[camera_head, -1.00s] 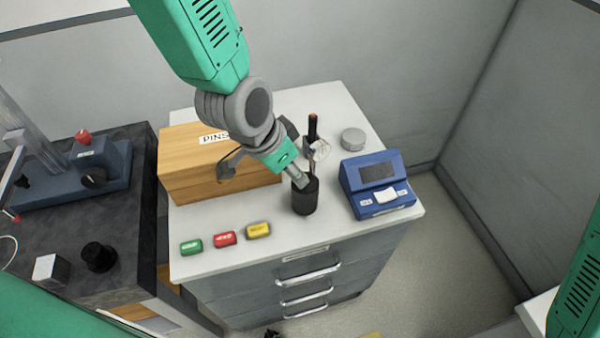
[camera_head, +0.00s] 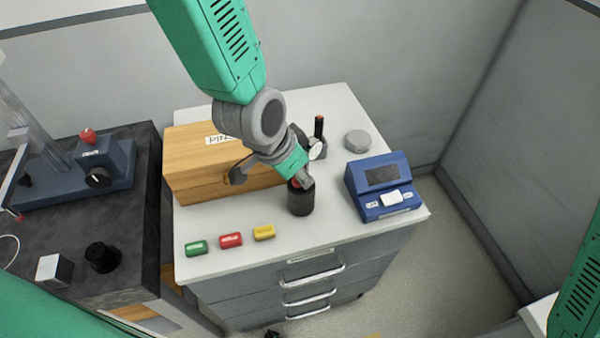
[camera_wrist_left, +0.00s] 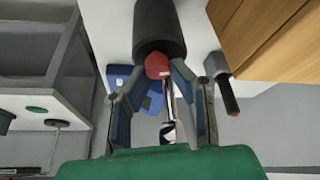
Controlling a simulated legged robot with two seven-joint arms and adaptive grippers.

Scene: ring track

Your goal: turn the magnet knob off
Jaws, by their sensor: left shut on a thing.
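A black cylinder (camera_head: 301,201) with a red piece on top is on or just above the grey cabinet top. My left gripper (camera_head: 303,180) reaches down to it and is shut on the red piece. In the left wrist view the red piece (camera_wrist_left: 158,65) sits between the two fingertips, against the black cylinder (camera_wrist_left: 160,28). Whether the cylinder touches the cabinet top is unclear. No label shows which part is the magnet knob. On the left bench, a blue-grey stand has a red knob (camera_head: 88,136) and a black dial (camera_head: 98,178). My right gripper is out of view.
Behind the gripper are a wooden box (camera_head: 190,150) marked PINS, a dial gauge (camera_head: 317,150) by a black red-tipped handle, and a grey disc (camera_head: 357,141). A blue device (camera_head: 383,185) is at right. Green, red and yellow pieces (camera_head: 231,240) lie in front.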

